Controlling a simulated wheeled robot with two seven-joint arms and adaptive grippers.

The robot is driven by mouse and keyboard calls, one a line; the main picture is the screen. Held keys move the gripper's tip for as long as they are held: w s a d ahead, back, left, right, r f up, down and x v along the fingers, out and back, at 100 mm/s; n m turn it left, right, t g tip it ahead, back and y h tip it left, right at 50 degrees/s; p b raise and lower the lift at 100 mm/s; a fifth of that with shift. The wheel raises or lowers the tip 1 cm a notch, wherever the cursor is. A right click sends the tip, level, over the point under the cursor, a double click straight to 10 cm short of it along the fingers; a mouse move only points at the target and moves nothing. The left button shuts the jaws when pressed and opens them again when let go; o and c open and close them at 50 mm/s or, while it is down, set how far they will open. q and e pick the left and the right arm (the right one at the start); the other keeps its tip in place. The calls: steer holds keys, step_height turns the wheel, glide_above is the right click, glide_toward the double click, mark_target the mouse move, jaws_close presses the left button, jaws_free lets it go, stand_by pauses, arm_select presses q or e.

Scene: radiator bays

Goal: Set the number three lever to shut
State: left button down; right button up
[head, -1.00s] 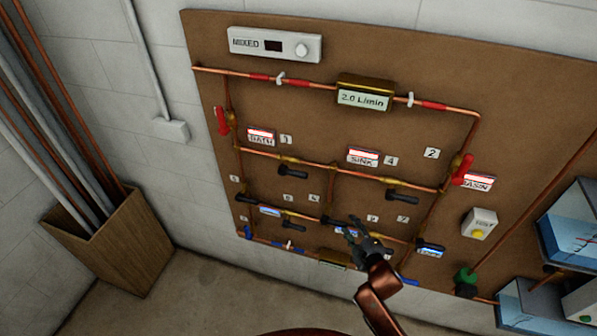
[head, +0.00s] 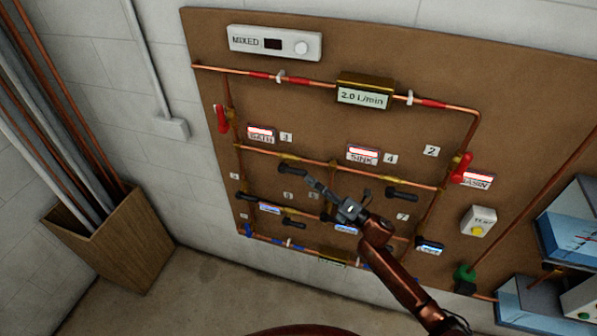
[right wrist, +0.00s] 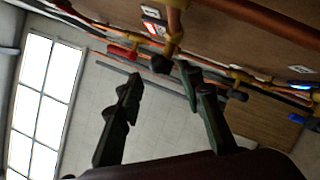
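The board (head: 350,30) carries copper pipes, black levers and red levers. In the right wrist view the fingers (right wrist: 160,80) stand apart, with a black lever end (right wrist: 160,64) showing between and beyond the tips. I cannot tell whether they touch it. My left gripper is not in view.
Red levers (head: 222,119) (head: 462,167) stand at the board's sides. A flow meter (head: 362,95) reads 2.0 L/min. A MIXED panel (head: 275,43) is at the top. A TEST box (head: 479,222) and blue-white boxes (head: 583,225) are at right. A wooden bin (head: 115,240) holds pipes at left.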

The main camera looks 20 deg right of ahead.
mark_target(301, 174)
steer(key=p+x, duration=0.1)
steer(key=x, duration=0.4)
steer(key=shift+w+a+r+p, duration=0.15)
steer(key=shift+w+p, duration=0.05)
steer(key=shift+p, duration=0.1)
steer(key=shift+w+a, duration=0.4)
steer(key=shift+w, duration=0.1)
steer(key=shift+c, duration=0.3)
jaws_close()
